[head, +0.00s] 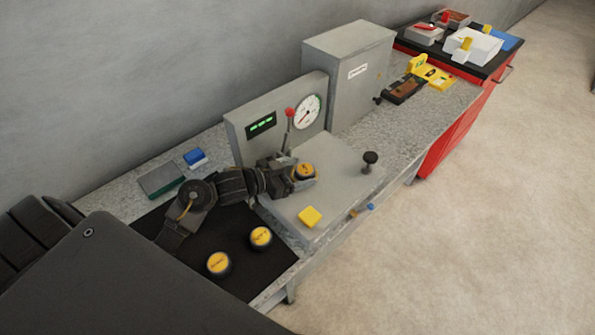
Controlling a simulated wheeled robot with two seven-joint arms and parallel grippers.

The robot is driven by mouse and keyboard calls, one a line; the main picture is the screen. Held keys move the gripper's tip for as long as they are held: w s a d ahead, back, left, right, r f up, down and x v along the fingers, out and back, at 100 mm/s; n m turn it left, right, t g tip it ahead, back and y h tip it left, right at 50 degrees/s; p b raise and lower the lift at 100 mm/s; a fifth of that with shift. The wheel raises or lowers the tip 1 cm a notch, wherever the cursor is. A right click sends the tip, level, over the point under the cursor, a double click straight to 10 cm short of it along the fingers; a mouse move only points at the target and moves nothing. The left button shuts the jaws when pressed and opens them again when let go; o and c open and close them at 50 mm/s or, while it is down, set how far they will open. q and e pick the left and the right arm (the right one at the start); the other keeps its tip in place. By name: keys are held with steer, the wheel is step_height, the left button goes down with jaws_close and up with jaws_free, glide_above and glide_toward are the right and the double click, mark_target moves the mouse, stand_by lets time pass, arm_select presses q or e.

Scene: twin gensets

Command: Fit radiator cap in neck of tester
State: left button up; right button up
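The tester is a grey bench unit with an upright panel (245,125) and a flat deck (335,190). My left gripper (303,173) is over the deck with its fingers around a radiator cap (306,170), dark with a yellow top. It looks shut on the cap. The neck is not visible beneath the cap and gripper, so I cannot tell whether the cap is seated or held above it. Two similar yellow-topped caps (261,237) (218,263) sit on a black mat (245,275). My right gripper is not in view.
A red-knobbed lever (289,114) stands close behind my gripper, near a round gauge (307,111). A black knob (370,160) and a yellow block (310,216) are on the deck. A grey cabinet (345,75) stands behind.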

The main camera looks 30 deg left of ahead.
arm_select(q)
steer(key=shift+r, duration=0.1)
steer(key=shift+s+a+r, duration=0.1)
steer(key=v, duration=1.1)
steer(key=shift+s+r, duration=0.2)
steer(key=shift+s, duration=0.15)
steer(key=shift+w+a, duration=0.1)
steer(key=x, duration=1.1)
steer(key=shift+w+f, duration=0.2)
steer(key=shift+w+d+f, duration=0.2)
steer(key=shift+r, duration=0.15)
